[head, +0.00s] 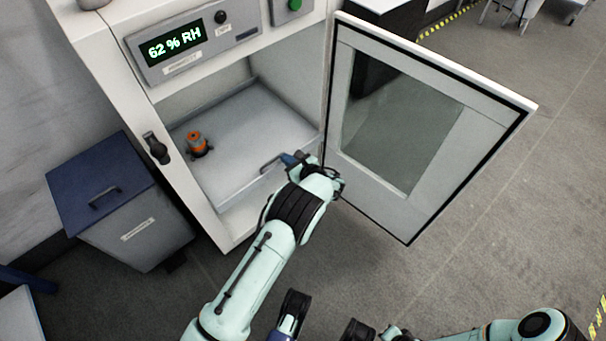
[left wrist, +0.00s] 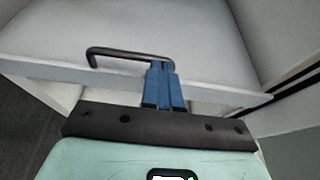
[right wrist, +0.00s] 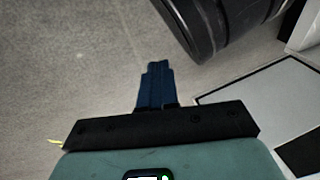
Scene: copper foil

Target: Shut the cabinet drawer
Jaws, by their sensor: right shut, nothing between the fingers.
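The grey drawer (head: 243,128) is inside the white cabinet, under the display, and is pulled out towards the open door. Its dark bar handle (head: 270,164) is on the front edge; it also shows in the left wrist view (left wrist: 118,52). My left gripper (head: 288,158) is at the right end of the handle, its blue fingers (left wrist: 163,85) close together and overlapping that end. Whether they touch it is unclear. My right gripper (right wrist: 156,85) is shut and empty, low over the floor, away from the cabinet.
An orange-topped object (head: 196,142) stands in the drawer. The glazed cabinet door (head: 440,210) is swung open to the right, close to my left gripper. A blue-lidded bin (head: 145,225) stands left of the cabinet. Grey floor lies open to the right.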

